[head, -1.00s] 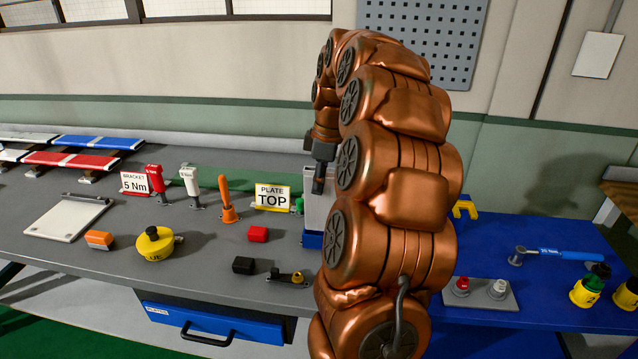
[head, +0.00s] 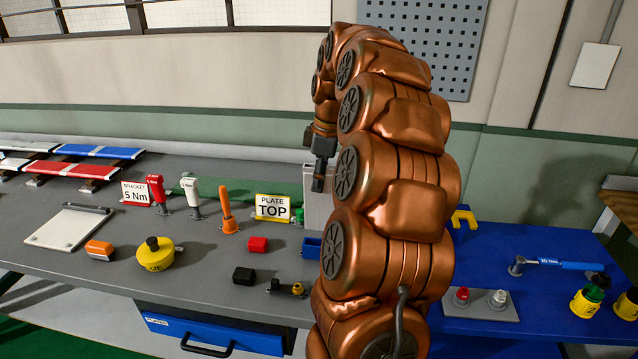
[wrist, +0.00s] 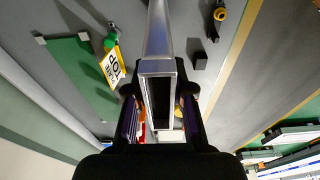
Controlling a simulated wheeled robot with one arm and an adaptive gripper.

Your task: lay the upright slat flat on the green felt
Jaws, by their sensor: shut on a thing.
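The upright slat (head: 316,212) is a pale grey metal bar in the head view, partly hidden behind my arm. In the wrist view the slat (wrist: 160,35) shows as a hollow rectangular profile with a dark open end towards the camera. My gripper (head: 319,182) is at its upper end. In the wrist view the fingers of my gripper (wrist: 158,96) are shut on it from both sides. The green felt (head: 255,184) lies flat on the grey bench behind the sign, left of the slat. The felt also shows in the wrist view (wrist: 82,68).
A blue block (head: 311,247) is by the slat's lower end; contact is unclear. The "PLATE TOP" sign (head: 272,207) and a green-knobbed piece (head: 298,215) stand near the felt's front edge. An orange-handled tool (head: 228,212) stands further left.

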